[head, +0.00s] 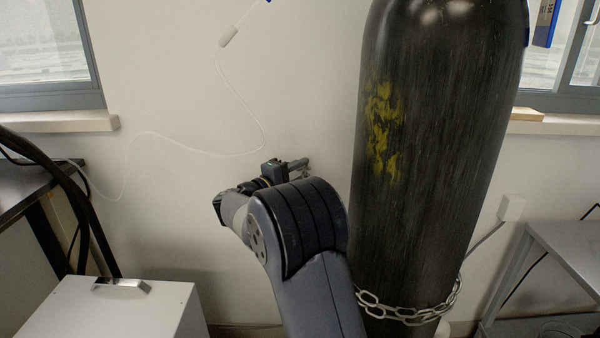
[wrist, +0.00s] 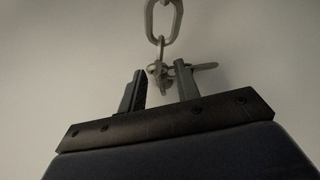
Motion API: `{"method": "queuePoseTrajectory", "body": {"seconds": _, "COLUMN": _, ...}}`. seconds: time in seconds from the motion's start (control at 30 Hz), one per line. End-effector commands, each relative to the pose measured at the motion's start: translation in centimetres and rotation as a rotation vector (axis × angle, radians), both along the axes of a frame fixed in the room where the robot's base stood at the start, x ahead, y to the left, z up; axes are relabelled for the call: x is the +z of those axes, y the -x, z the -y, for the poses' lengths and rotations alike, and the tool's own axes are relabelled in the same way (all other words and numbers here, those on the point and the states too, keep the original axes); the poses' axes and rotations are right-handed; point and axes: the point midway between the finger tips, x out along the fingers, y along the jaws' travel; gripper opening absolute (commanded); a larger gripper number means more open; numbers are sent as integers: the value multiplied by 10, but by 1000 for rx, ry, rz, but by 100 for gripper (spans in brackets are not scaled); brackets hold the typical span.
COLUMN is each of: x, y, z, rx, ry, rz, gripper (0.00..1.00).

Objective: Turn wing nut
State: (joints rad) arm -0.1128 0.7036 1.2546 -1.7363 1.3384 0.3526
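The wing nut (wrist: 160,71) is a small grey metal piece on the wall under a hanging chain in the wrist view. A flat wing-like tab sticks out to its right, partly behind the right finger. My gripper (wrist: 159,80) is open, its two fingers apart below and on either side of the nut. Nothing is clasped between them, and I cannot tell whether a finger touches the nut. In the head view my gripper (head: 287,168) is by the wall left of the cylinder, largely hidden by my own arm. The nut cannot be made out there.
A large dark gas cylinder (head: 432,130) stands close on the right, with a chain (head: 405,312) around its lower part. The chain end (wrist: 163,20) hangs above the nut. A white box (head: 110,310) is at lower left. A thin tube (head: 200,153) runs along the wall.

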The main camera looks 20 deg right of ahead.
Motion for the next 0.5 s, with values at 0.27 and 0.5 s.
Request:
{"method": "queuePoseTrajectory", "body": {"seconds": 0.27, "x": 1, "y": 0, "z": -1, "rx": 1, "ry": 0, "rz": 1, "gripper": 33}}
{"method": "queuePoseTrajectory", "body": {"seconds": 0.5, "x": 1, "y": 11, "z": -31, "rx": 5, "ry": 0, "rz": -1, "gripper": 33}}
